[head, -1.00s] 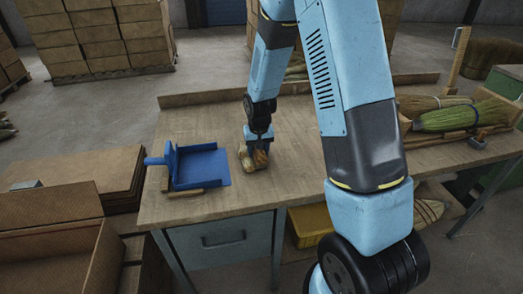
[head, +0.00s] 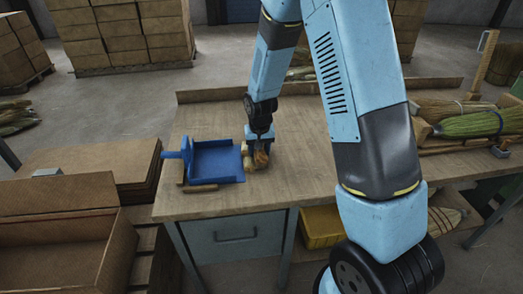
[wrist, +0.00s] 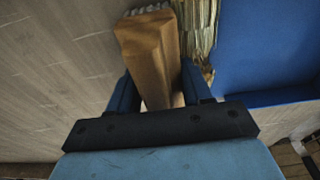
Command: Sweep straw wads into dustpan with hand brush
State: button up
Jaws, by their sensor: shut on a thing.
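The blue dustpan (head: 214,163) lies on the workbench, its open side facing right and its handle pointing left. My gripper (head: 259,146) is low over the bench just right of the dustpan, shut on the hand brush. In the wrist view, the brush's wooden block (wrist: 150,60) sits between my fingers (wrist: 158,88), with pale bristles at its far end. Pale straw (wrist: 198,28) lies between the brush and the dustpan (wrist: 265,50). In the head view the straw wads (head: 249,161) are at the dustpan's open edge, partly hidden by gripper and brush; I cannot tell how many.
The workbench (head: 300,185) has a raised back edge. Wooden strips (head: 200,188) lie along the dustpan's front and left. Bundles of broom straw (head: 468,125) lie on the bench at right. A yellow bin (head: 321,227) sits below. A cardboard box (head: 60,228) stands at left.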

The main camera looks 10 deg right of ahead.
aim_at(244, 151)
jog(key=shift+a+r, duration=0.15)
jog(key=shift+a, duration=2.55)
jog(key=shift+a+r, duration=0.1)
jog(key=shift+a, duration=3.1)
jog(key=shift+a, duration=0.15)
jog(key=shift+r, duration=0.15)
jog(key=shift+d+r, duration=0.35)
jog(key=shift+d, duration=0.15)
jog(key=shift+d+r, duration=0.1)
jog(key=shift+r, duration=0.15)
jog(key=shift+r, duration=2.9)
